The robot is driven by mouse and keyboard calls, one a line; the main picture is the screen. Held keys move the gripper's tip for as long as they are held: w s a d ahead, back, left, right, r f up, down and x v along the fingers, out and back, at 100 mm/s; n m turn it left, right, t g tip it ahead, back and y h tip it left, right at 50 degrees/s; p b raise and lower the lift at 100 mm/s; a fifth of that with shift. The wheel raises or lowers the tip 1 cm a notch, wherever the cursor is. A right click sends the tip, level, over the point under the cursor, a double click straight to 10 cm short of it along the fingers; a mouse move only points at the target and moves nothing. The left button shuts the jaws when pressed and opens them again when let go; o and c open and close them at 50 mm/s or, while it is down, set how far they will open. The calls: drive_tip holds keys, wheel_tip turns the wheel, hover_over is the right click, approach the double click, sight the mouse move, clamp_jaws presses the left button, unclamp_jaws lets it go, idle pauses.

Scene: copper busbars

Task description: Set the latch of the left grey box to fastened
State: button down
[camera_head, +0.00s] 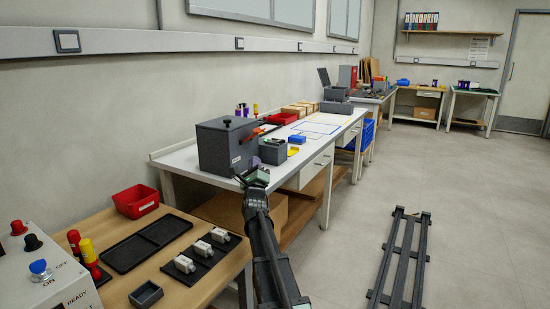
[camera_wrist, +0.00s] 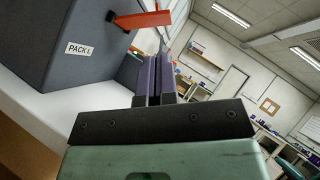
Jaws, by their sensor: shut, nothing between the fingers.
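The left grey box (camera_head: 220,150), with a dark lid, stands on the white table (camera_head: 185,158). In the wrist view the box (camera_wrist: 60,25) carries a "PACK L" label. Its orange latch lever (camera_wrist: 145,19) is mounted at a dark pivot and sticks out sideways from the box, roughly level in the picture. The latch also shows small in the head view (camera_head: 258,131). My gripper (camera_head: 260,168) is beside the box's front right. In the wrist view its fingers (camera_wrist: 161,62) are shut and empty, pointing toward the latch, with a small visible gap below it.
A small grey bin (camera_head: 273,152) and a blue item (camera_head: 297,139) stand right of the box. A red bin (camera_head: 281,118) lies behind. A wooden table (camera_head: 130,283) with a red bin (camera_head: 135,201) and black trays is in front.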

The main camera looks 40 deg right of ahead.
drive_tip(key=shift+s+d+f+m+h, duration=0.1)
drive_tip(key=shift+s+d+m+h, duration=0.1)
drive_tip(key=shift+d+m+h, duration=0.4)
drive_tip(key=p+x, duration=0.6)
drive_tip(key=x, duration=0.4)
drive_tip(key=shift+w+a+y, duration=0.1)
drive_tip(key=shift+y, duration=0.2)
